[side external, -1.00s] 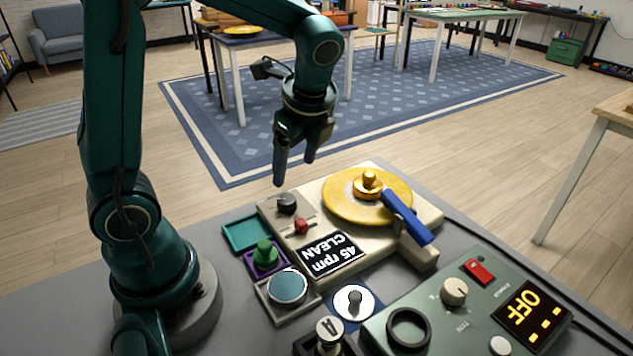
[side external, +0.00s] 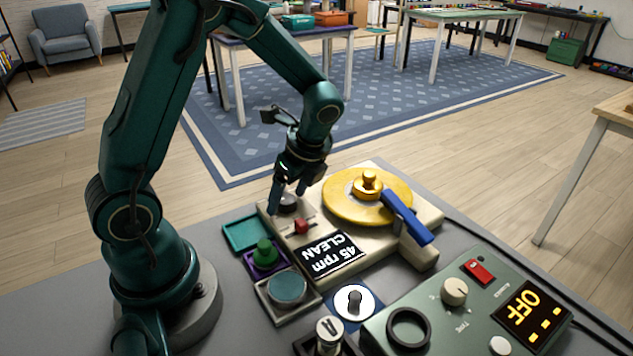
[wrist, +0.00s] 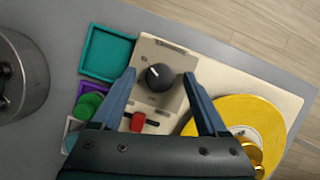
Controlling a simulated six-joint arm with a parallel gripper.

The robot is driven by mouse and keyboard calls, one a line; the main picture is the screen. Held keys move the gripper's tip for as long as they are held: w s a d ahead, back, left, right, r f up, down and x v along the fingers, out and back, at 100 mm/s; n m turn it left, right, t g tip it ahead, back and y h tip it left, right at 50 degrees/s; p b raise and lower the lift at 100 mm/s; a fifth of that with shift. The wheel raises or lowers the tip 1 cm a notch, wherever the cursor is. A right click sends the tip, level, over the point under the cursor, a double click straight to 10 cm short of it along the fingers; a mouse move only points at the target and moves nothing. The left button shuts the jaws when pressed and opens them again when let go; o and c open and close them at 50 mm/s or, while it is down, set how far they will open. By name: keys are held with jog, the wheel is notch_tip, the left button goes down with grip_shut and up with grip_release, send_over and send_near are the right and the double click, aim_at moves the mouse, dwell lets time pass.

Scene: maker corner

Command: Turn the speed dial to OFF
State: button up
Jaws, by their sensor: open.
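The speed dial, a dark round knob (side external: 288,203), sits on the far left corner of the cream turntable base (side external: 381,242). In the wrist view the dial (wrist: 160,77) has a pale pointer mark and lies between my fingers. My gripper (side external: 290,200) is open and pointed down, with its fingers on either side of the dial. The wrist view shows a gap between each finger of my gripper (wrist: 156,92) and the dial. Whether the fingertips touch the base is unclear. The base's display (side external: 325,255) reads "45 rpm CLEAN".
A red slider (side external: 302,226) is just in front of the dial. A yellow platter (side external: 345,205) with a blue tonearm (side external: 408,217) lies to the right. Coloured trays, including a teal one (side external: 240,235), stand left. A green control box (side external: 450,325) showing "OFF" is at front right.

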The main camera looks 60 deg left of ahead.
grip_shut()
jog(key=shift+n, duration=0.4)
jog(key=n+g, duration=0.1)
jog(key=n, duration=0.1)
jog(key=n+h, duration=0.1)
jog(key=n, duration=0.1)
jog(key=shift+w+a+n+g, duration=0.1)
jog(key=shift+w+n+g, duration=0.05)
jog(key=shift+n+g, duration=0.25)
jog(key=n+h, duration=0.1)
jog(key=n, duration=0.2)
jog(key=n+g+h, duration=0.1)
jog(key=n, duration=0.2)
jog(key=shift+w+a, duration=0.1)
jog(key=shift+a, duration=0.05)
jog(key=n+h, duration=0.1)
jog(key=n, duration=0.2)
jog(key=n+h, duration=0.1)
jog(key=n, duration=0.2)
jog(key=shift+a+n+h, duration=0.15)
jog(key=shift+n+h, duration=0.25)
jog(key=n+h, duration=0.1)
jog(key=n, duration=0.4)
jog(key=shift+a+t+h, duration=0.1)
jog(key=shift+t+h, duration=0.2)
jog(key=shift+h, duration=0.1)
jog(key=shift+n, duration=0.4)
